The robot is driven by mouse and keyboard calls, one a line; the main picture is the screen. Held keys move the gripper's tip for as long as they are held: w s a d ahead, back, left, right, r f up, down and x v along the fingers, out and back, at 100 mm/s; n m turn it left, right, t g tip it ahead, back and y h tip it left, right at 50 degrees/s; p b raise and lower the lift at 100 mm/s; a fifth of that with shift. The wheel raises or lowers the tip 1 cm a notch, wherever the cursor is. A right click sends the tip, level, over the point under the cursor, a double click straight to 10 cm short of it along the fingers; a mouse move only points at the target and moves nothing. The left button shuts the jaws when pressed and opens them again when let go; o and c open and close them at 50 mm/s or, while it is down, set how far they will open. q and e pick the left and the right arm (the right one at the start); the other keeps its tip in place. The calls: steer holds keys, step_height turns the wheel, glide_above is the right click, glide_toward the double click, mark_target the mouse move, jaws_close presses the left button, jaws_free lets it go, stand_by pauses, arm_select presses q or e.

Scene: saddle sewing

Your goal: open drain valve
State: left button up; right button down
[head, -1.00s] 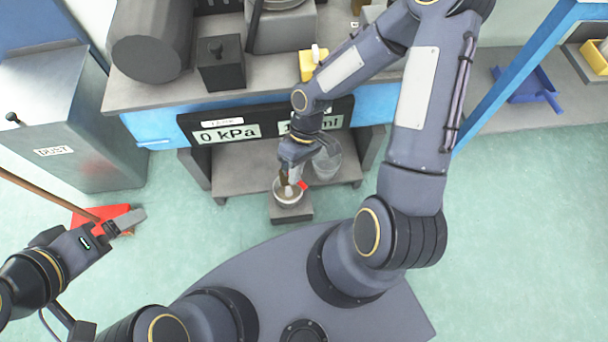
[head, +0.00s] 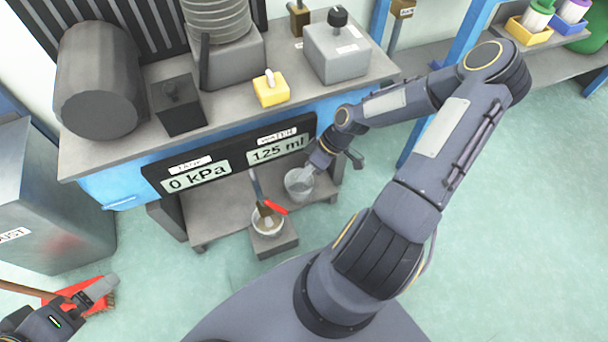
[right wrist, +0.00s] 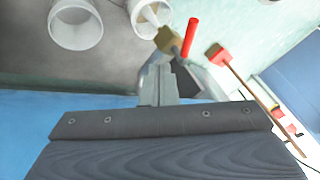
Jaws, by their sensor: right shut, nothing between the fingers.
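The drain valve shows in the head view as a brass body with a red lever (head: 273,206) under the counter. The lever slants down to the right. A grey-blue pipe rises above it, and a small pail (head: 268,227) stands below on a block. In the right wrist view the red lever (right wrist: 190,37) stands out from the brass body (right wrist: 168,41), beyond the fingers. My right gripper (head: 306,174) is shut and empty, right of the valve and over a clear bucket (head: 299,185). My left gripper (head: 100,289) is at the lower left; its jaw opening is unclear.
A panel reads 0 kPa and 125 ml (head: 278,147) on the counter front. A yellow box (head: 270,89) and a grey box (head: 336,52) stand on the counter. Floor at right is clear.

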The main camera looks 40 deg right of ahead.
mark_target(275, 208)
arm_select(q)
step_height(275, 208, down, 5)
steer(key=b, duration=0.4)
steer(key=shift+f+b, duration=0.2)
steer(key=shift+b, duration=0.1)
arm_select(e)
steer(key=a+f, duration=0.6)
steer(key=a, duration=0.1)
steer(key=shift+s+a+f, duration=0.15)
steer(key=shift+s+f, duration=0.15)
arm_select(q)
steer(key=shift+w, duration=0.1)
